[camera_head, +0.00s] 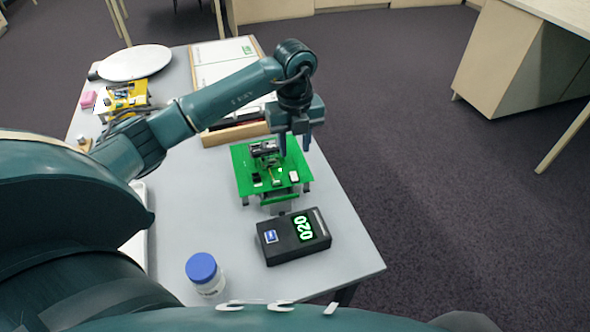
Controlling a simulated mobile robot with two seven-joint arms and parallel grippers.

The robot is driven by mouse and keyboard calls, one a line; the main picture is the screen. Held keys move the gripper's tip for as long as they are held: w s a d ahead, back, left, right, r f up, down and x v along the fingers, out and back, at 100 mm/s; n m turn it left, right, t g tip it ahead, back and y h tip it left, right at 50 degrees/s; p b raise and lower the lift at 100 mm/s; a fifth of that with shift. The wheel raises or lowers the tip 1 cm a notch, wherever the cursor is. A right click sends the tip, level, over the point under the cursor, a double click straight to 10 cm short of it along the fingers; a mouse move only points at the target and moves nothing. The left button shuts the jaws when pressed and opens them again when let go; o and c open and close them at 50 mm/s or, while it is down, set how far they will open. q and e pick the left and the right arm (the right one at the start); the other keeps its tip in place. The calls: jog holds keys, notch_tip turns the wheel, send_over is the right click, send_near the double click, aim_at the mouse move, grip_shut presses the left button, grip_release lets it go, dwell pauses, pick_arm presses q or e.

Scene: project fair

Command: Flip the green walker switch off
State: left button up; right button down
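The green walker (245,170) stands on its legs on the grey table, right of the middle. Its flat green top carries a dark block (263,147) and several small black and white parts. One small white part (294,176) sits near its right edge. I cannot tell which part is the switch or how it is set. My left gripper (295,150) hangs over the walker's back right corner, fingers pointing down. The fingers are apart with nothing seen between them. I cannot tell whether a fingertip touches the walker. My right gripper is out of view.
A black box with green digits reading 020 (292,237) lies in front of the walker. A jar with a blue lid (203,270) stands front left. A yellow walker (122,97), a white disc (135,63) and a board (222,62) are farther back. The table's right edge is close.

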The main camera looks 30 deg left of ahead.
aim_at(295, 179)
pick_arm(q)
notch_tip(295, 179, down, 9)
jog(key=shift+p, duration=0.35)
jog(key=shift+c, duration=0.5)
grip_shut()
